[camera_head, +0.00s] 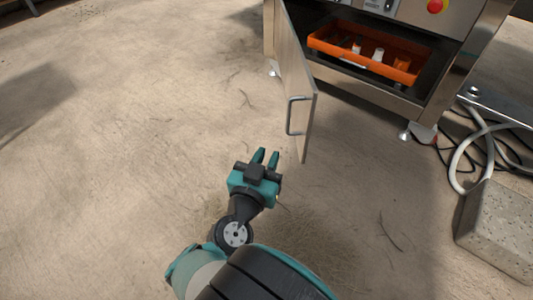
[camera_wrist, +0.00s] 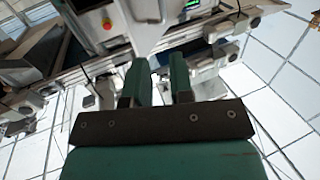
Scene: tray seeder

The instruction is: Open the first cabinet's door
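The first cabinet (camera_head: 452,75) is a steel unit at the upper right of the head view. Its door (camera_head: 294,72) stands swung out toward me, so the inside is exposed. A grey bar handle (camera_head: 290,116) is on the door near its free edge. My gripper (camera_head: 268,155) is below and left of the handle, apart from it, with a gap between its two teal fingers. In the wrist view my gripper (camera_wrist: 162,82) shows open with nothing between the fingers.
An orange tray (camera_head: 345,49) with several small items sits inside the cabinet. A red button (camera_head: 436,6) is on the cabinet front. A concrete block (camera_head: 497,230), a pale hose (camera_head: 458,160) and dark cables lie at the right. The floor at the left is clear.

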